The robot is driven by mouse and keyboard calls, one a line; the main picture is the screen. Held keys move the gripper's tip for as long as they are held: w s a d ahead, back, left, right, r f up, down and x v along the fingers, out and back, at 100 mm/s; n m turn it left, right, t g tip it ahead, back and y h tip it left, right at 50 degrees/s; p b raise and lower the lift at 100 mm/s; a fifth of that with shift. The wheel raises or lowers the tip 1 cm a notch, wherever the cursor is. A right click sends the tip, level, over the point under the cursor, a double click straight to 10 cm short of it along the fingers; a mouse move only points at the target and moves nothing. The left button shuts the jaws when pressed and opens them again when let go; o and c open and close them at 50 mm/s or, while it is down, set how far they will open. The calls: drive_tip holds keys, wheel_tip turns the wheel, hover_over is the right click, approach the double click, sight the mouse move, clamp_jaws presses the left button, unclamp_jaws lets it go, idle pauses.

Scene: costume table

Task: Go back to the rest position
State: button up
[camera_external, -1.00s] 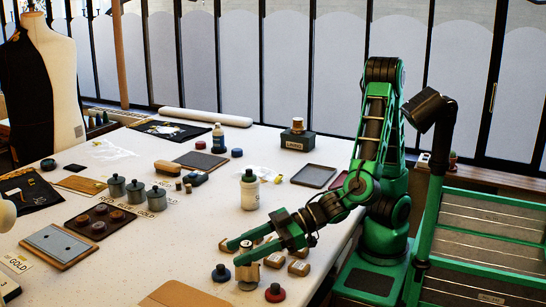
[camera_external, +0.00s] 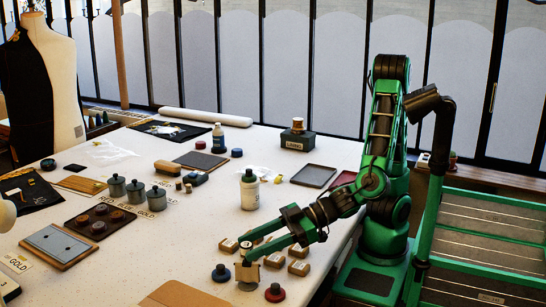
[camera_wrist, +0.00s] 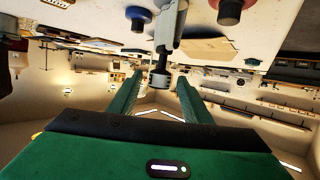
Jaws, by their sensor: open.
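In the wrist view, a grey post with a dark knob (camera_wrist: 161,60) shows beyond and between the fingertips. I cannot tell how near it is. Nothing is visibly held. My arm is stretched forward from its base over the table.
Several small tan boxes (camera_external: 298,268) lie around and under my gripper. A blue-based knob (camera_external: 221,273) and a red-based knob (camera_external: 275,293) flank the stand. A dark tray (camera_external: 313,176) lies farther back.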

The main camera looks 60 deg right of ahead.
drive_tip(key=w+a+r, duration=0.2)
drive_tip(key=w+a, duration=0.2)
drive_tip(key=shift+a, duration=0.15)
idle(0.5)
